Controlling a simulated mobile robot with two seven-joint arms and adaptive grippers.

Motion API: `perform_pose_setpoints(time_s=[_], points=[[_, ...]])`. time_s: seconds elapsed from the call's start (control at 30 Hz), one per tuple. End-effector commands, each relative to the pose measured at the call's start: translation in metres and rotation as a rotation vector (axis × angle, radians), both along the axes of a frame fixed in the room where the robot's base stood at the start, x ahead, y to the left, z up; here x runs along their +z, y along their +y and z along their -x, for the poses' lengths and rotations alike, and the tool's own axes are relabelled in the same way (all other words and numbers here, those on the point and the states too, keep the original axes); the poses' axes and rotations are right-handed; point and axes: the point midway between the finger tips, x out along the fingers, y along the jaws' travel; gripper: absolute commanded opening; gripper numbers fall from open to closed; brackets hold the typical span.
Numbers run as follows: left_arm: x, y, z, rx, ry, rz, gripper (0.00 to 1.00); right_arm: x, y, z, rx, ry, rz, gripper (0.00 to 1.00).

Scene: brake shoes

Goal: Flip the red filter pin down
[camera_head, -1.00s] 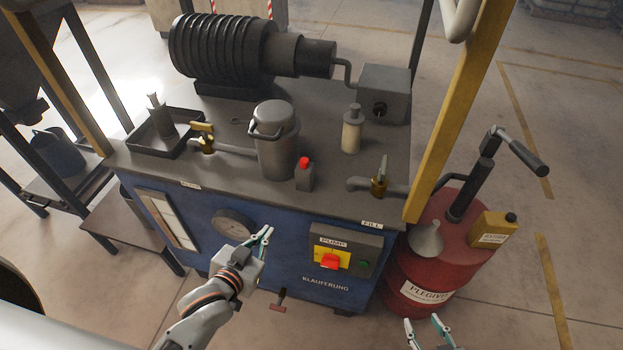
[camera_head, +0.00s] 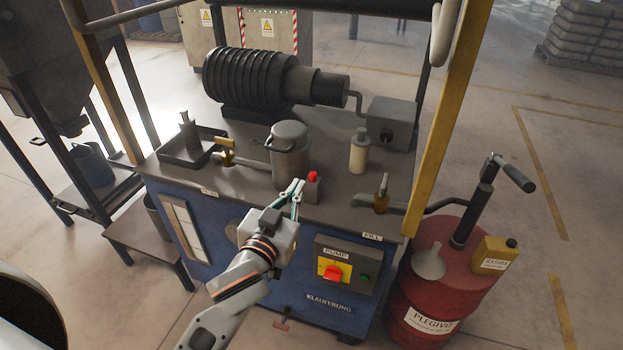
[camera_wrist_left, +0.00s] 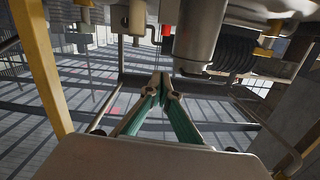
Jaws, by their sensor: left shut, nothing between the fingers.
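My left gripper (camera_head: 297,185) is raised in front of the bench top, its teal fingers shut and empty. My right gripper is out of view.
The blue cabinet (camera_head: 328,285) carries a pump switch with a red knob (camera_head: 333,273). A lidded grey canister (camera_head: 290,152) and brass valves (camera_head: 381,195) stand on top. A yellow post (camera_head: 452,120) and a red drum (camera_head: 412,300) are at the right.

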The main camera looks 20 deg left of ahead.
Motion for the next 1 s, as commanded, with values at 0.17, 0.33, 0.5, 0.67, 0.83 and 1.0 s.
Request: perform_pose_setpoints(time_s=[0.17,0.33,0.5,0.67,0.83,1.0], points=[[0.000,0.000,0.000,-0.001,0.001,0.000,0.00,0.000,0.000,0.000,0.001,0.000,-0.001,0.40],[-0.001,0.000,-0.012,-0.001,0.000,-0.001,0.00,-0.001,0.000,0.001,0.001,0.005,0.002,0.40],[-0.002,-0.001,-0.041,-0.001,-0.001,-0.003,0.00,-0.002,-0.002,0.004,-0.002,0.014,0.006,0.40],[-0.004,-0.001,-0.073,-0.001,-0.001,-0.004,0.00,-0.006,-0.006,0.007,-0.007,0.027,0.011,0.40],[-0.006,-0.001,-0.104,-0.001,0.000,-0.002,0.00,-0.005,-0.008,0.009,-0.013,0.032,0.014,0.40],[-0.035,0.001,-0.105,-0.001,0.004,-0.002,0.00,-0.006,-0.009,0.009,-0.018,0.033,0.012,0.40]])
